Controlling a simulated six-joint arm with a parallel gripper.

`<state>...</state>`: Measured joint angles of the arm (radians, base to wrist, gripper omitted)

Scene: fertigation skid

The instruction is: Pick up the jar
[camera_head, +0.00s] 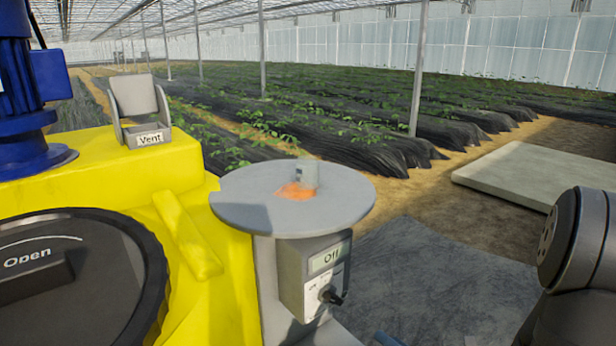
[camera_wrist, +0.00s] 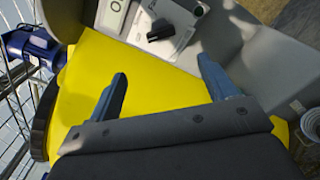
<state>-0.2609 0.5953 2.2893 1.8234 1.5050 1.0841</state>
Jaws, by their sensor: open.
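No thing in view is clearly a jar. A small grey upright object (camera_head: 307,174) stands on the round grey plate (camera_head: 240,205), beside an orange patch; I cannot tell whether it is the jar. At the right edge of the wrist view is a small round cup-like object (camera_wrist: 297,106), partly cut off and unclear. My gripper (camera_wrist: 162,72) is open, its two blue fingers apart with nothing between them, above the yellow surface (camera_wrist: 150,85).
Below the plate is a control box (camera_head: 318,278) reading "Off", with a black switch (camera_head: 330,296). At left are a yellow tank (camera_head: 130,185), its black lid (camera_head: 120,280) marked "Open", a blue motor (camera_head: 20,100) and a grey holder (camera_head: 140,105) labelled "Vent". A pale slab (camera_head: 540,172) lies right.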

